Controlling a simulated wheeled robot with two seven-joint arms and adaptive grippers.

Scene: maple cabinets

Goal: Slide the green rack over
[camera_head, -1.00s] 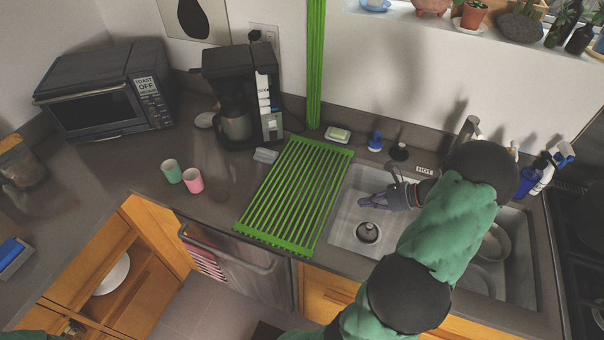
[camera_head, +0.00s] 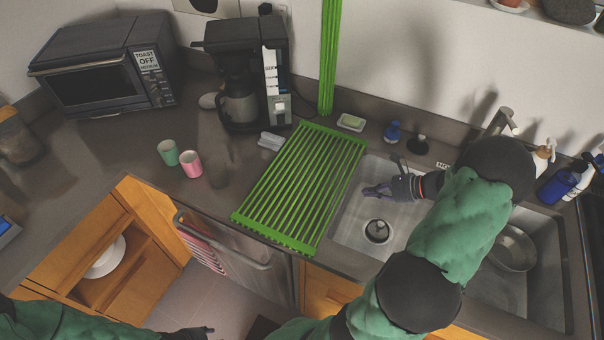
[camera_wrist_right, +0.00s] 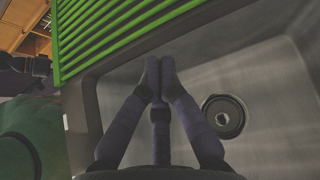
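The green rack (camera_head: 300,190) lies flat on the dark counter, with its right edge along the left rim of the sink (camera_head: 349,228). Its slats also show at the upper left of the right wrist view (camera_wrist_right: 112,32). My right gripper (camera_head: 372,190) is over the left basin, just right of the rack and apart from it. In the right wrist view its fingertips (camera_wrist_right: 158,78) meet with nothing between them. My left gripper (camera_head: 192,332) shows only partly at the bottom edge of the head view, low in front of the counter, and its fingers are unclear.
A coffee maker (camera_head: 243,75) and a soap dish (camera_head: 351,122) stand behind the rack. A green cup (camera_head: 168,153) and a pink cup (camera_head: 191,164) stand left of it. An upright green slatted piece (camera_head: 330,55) is against the wall. A drawer or cabinet (camera_head: 150,225) is open below.

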